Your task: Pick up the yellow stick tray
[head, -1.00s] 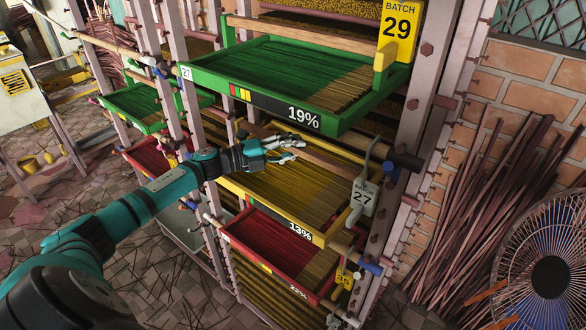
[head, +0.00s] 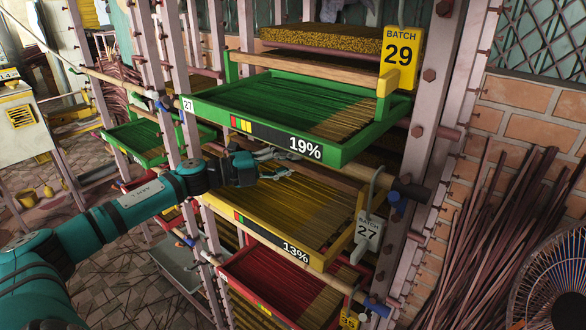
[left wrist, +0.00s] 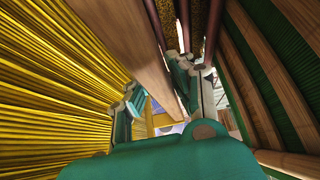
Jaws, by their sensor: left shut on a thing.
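The yellow stick tray (head: 245,222) shows in the head view on the rack's middle level, marked 13% and filled with yellow sticks. My left gripper (head: 281,164) reaches in over its far part. In the left wrist view, the tray's wooden handle bar (left wrist: 135,45) runs between my fingers, with yellow sticks (left wrist: 50,90) on the left. The left gripper is shut on this bar. The fingertips are partly hidden by the bar and the green tray above. My right gripper is not in view.
A green tray (head: 345,155) marked 19% hangs close above, and a red tray (head: 232,279) sits below. Rack posts (head: 415,160) stand at the sides. A fan (head: 550,290) stands at right.

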